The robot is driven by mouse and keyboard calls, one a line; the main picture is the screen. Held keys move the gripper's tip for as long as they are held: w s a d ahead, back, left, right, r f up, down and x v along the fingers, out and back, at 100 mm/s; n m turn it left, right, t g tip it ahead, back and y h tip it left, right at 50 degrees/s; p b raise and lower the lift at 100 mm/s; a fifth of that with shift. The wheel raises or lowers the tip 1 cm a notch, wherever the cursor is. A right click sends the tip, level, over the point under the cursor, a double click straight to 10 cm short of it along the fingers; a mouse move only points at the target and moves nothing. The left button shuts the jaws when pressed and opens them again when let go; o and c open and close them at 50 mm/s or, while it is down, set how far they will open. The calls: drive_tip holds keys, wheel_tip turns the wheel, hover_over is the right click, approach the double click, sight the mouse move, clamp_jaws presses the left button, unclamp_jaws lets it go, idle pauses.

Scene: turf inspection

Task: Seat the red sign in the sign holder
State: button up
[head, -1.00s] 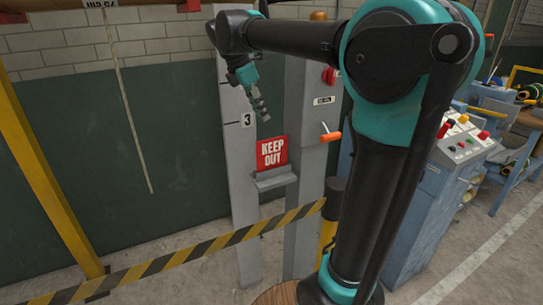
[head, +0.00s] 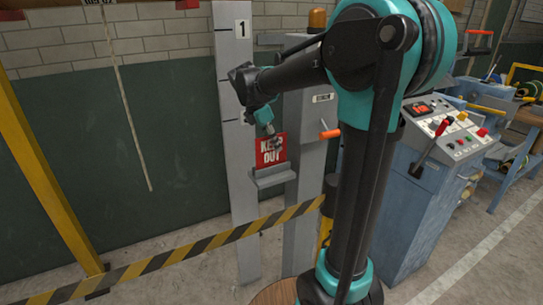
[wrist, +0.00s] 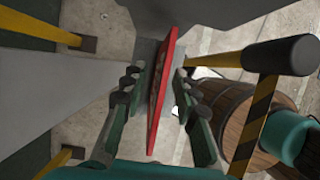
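The red KEEP OUT sign (head: 264,156) stands roughly upright at the grey sign holder (head: 273,179), a small ledge on the grey post. Whether its lower edge is fully in the holder cannot be told. My gripper (head: 272,138) is at the sign's upper part and hides some of its lettering. In the wrist view the sign (wrist: 163,90) shows nearly edge-on between the two fingers of my gripper (wrist: 159,82). The fingers are apart, with a visible gap on each side of the sign. Part of the grey holder (wrist: 146,52) shows beyond it.
A yellow-and-black barrier (head: 215,240) crosses in front of the post. An orange-handled lever (head: 329,134) sits right of the sign. A blue control console (head: 410,200) stands further right. A wooden barrel (wrist: 235,120) is close at right in the wrist view.

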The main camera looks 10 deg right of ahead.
drive_tip(key=shift+x, duration=1)
drive_tip(key=shift+f, duration=0.25)
drive_tip(key=shift+c, duration=0.3)
clamp_jaws()
